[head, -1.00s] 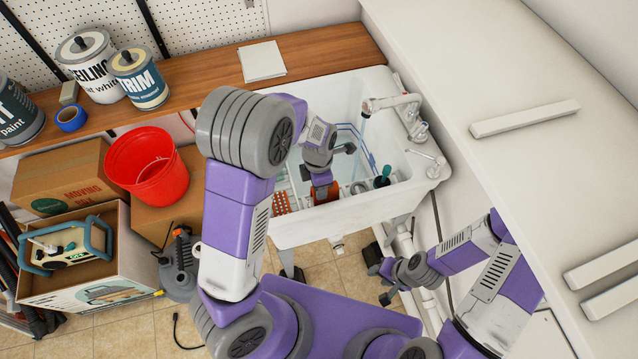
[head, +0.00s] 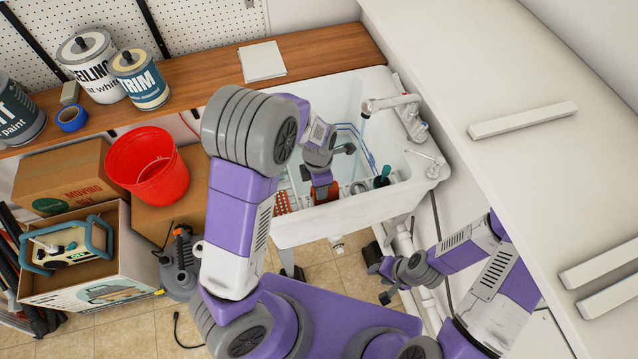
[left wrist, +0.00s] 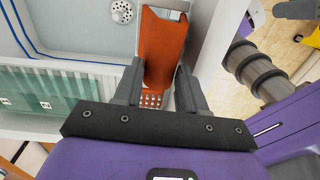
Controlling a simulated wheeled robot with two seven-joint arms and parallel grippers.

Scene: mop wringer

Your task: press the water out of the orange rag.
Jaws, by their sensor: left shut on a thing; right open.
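The orange rag (left wrist: 163,45) is between the two fingers of my left gripper (left wrist: 158,88), which is shut on it inside the white sink. In the head view the rag (head: 326,194) shows as a small orange patch below my left gripper (head: 321,178), partly hidden by it. An orange perforated piece (head: 282,203) lies at the left of the sink; orange holes also show below the rag in the left wrist view. My right gripper (head: 380,282) is open and empty, low outside the sink's front right.
A red bucket (head: 148,166) and boxes stand left. A white counter (head: 500,90) lies right. Paint cans stand on the wooden shelf (head: 200,88).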

